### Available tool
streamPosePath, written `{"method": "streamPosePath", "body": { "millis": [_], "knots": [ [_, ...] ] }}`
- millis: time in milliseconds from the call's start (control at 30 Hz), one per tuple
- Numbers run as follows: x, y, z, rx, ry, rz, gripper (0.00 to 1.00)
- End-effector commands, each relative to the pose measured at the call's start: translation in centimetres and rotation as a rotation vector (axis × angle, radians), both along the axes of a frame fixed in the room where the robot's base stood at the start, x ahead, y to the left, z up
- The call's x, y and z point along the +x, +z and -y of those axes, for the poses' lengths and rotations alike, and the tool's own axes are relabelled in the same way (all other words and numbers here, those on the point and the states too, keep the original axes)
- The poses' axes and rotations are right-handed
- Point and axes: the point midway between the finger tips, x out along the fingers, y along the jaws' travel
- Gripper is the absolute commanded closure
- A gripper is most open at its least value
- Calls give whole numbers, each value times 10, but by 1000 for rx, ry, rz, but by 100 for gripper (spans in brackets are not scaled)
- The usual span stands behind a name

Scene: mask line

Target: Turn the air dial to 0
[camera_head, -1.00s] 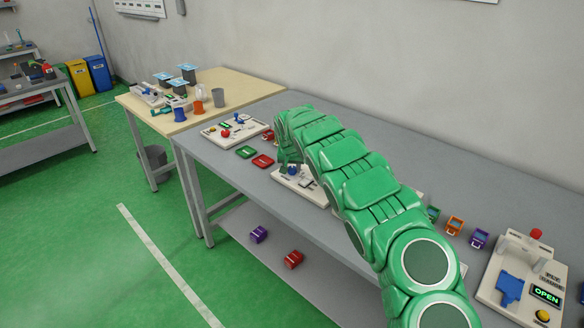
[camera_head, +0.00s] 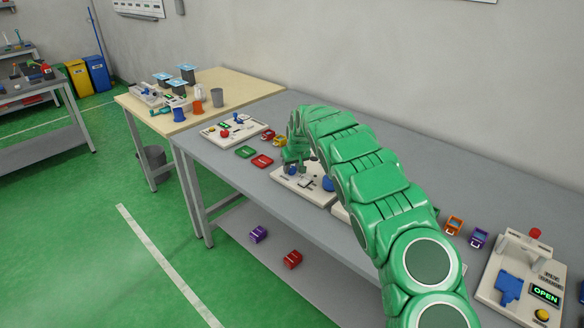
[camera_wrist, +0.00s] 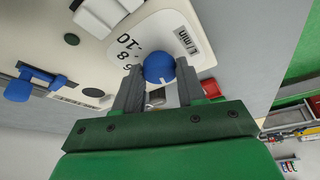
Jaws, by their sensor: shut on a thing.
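The air dial is a round blue knob (camera_wrist: 158,68) on a white scale plate (camera_wrist: 190,38) marked "l/min"; the figures 10 and 8 show beside it. My gripper (camera_wrist: 160,84) has its two dark fingers on either side of the knob, shut on it. I cannot make out the dial's exact setting, and the rest of the scale is hidden. In the head view, the cream panel (camera_head: 287,180) lies on the grey bench, and my gripper (camera_head: 297,166) comes down over it; the knob is hidden there.
A blue lever (camera_wrist: 36,76) and a white block (camera_wrist: 108,10) stand on the panel near the dial. Green (camera_head: 246,152) and red (camera_head: 262,161) pieces lie left of the panel. Another panel (camera_head: 235,131) lies behind them. A station with an OPEN display (camera_head: 546,294) stands at the right.

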Motion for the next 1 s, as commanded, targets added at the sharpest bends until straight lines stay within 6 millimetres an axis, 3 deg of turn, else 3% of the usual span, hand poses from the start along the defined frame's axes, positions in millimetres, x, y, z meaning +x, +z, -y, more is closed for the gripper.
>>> {"method": "streamPosePath", "body": {
  "millis": [600, 633, 700, 800, 1000],
  "knots": [
    [1, 1, 0, 0, 49, 3, 91],
    [1, 1, 0, 0, 49, 3, 59],
    [1, 1, 0, 0, 49, 3, 48],
    [1, 1, 0, 0, 48, 2, 35],
    [1, 1, 0, 0, 48, 1, 35]
  ]
}}
